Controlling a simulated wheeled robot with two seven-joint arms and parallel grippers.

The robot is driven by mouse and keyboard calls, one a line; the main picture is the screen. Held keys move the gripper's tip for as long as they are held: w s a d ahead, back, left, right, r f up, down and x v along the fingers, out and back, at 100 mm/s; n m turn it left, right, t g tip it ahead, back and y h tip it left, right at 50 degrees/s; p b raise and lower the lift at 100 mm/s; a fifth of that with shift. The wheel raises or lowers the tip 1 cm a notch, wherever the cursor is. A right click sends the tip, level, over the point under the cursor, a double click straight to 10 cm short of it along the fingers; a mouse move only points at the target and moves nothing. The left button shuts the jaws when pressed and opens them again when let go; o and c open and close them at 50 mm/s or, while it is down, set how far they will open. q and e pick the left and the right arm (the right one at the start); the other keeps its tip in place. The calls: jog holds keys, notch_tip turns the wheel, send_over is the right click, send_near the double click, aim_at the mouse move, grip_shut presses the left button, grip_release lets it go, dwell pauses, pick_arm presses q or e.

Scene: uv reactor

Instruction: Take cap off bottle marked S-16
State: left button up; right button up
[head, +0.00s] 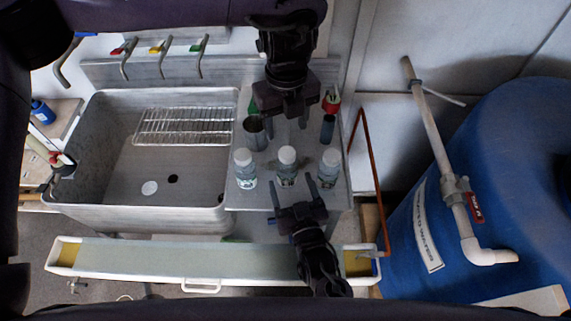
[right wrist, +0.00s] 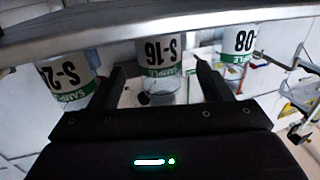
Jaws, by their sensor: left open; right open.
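Three white-capped bottles stand in a row on the metal counter (head: 258,204) in the head view. The middle bottle (head: 287,172) lines up with S-16 (right wrist: 160,52), whose upside-down label shows at the centre of the right wrist view. Its white cap (head: 287,155) is on. My right gripper (head: 293,188) is open at the near side of this bottle, one finger toward each side; I cannot tell whether they touch it. My left gripper (head: 286,124) is open and empty, pointing down beyond the bottle's cap.
The left bottle (head: 244,167) and right bottle (head: 329,166) stand close on either side. A metal cup (head: 255,135), a dark cylinder (head: 327,129) and a red-topped bottle (head: 332,101) are behind. A sink (head: 100,165) with a wire rack (head: 184,127) lies left; a blue tank (head: 490,180) right.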

aim_at(286, 165)
pick_arm(q)
jog(key=shift+s+d+r, duration=0.1)
jog(key=shift+s, duration=0.15)
pick_arm(e)
jog(key=shift+w+a+r, duration=0.1)
jog(key=shift+w+r, duration=0.05)
jog(key=shift+w, duration=0.4)
pick_arm(q)
jog(key=shift+w, duration=0.1)
pick_arm(e)
jog(key=x, duration=0.5)
jog(key=shift+w+a, duration=0.1)
jog(key=shift+w, duration=0.15)
jog(key=shift+s, duration=0.15)
